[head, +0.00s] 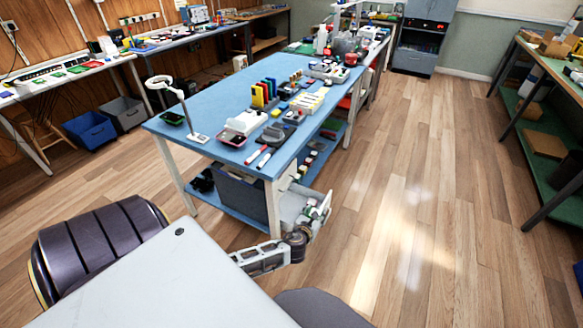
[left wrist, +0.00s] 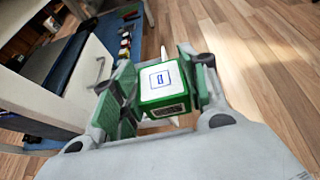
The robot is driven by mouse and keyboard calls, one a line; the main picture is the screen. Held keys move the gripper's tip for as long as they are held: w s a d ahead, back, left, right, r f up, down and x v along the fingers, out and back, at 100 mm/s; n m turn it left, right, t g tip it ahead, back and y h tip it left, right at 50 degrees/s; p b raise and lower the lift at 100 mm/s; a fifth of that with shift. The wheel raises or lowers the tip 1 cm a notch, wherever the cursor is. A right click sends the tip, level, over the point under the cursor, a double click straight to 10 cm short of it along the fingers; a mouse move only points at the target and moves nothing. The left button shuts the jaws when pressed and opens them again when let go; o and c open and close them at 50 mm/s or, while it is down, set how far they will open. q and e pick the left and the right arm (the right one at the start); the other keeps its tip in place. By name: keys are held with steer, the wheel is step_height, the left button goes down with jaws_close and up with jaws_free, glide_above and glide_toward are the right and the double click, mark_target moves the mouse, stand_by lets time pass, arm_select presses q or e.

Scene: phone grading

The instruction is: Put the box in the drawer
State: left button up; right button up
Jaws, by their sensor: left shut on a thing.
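The box (left wrist: 163,84) is small, with a white top bearing a blue square mark and green sides. My left gripper (left wrist: 160,78) is shut on it, with its green finger pads on either side. In the head view my left gripper (head: 317,208) is low beside the near right corner of the blue table. A pale drawer (head: 291,204) appears to stand open under the table top, next to the gripper and partly hidden by it. The box is too small to make out clearly in the head view. My right gripper is not in view.
The blue table (head: 215,98) carries a lamp, markers, boxes and trays. Its white leg (head: 272,208) stands just left of my left gripper. A lower shelf (head: 225,198) holds a dark grey bin. The wood floor (head: 400,190) to the right is clear.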

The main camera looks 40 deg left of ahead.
arm_select(q)
steer(key=w+a+f+n+g+y+b, duration=0.1)
steer(key=a+f+n+y+b, duration=0.1)
steer(key=a+f+b, duration=0.4)
steer(key=w+a+f+n+g+y+b, duration=0.1)
steer(key=w+a+f+n+b, duration=0.1)
steer(key=a+f+b, duration=0.5)
steer(key=shift+a+f+y, duration=0.3)
steer(key=shift+f+y, duration=0.1)
steer(key=shift+f, duration=2.95)
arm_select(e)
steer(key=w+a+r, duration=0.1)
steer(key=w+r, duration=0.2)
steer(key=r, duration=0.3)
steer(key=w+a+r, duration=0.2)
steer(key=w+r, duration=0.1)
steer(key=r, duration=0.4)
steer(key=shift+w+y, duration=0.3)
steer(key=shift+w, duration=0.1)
arm_select(q)
steer(key=shift+w, duration=0.1)
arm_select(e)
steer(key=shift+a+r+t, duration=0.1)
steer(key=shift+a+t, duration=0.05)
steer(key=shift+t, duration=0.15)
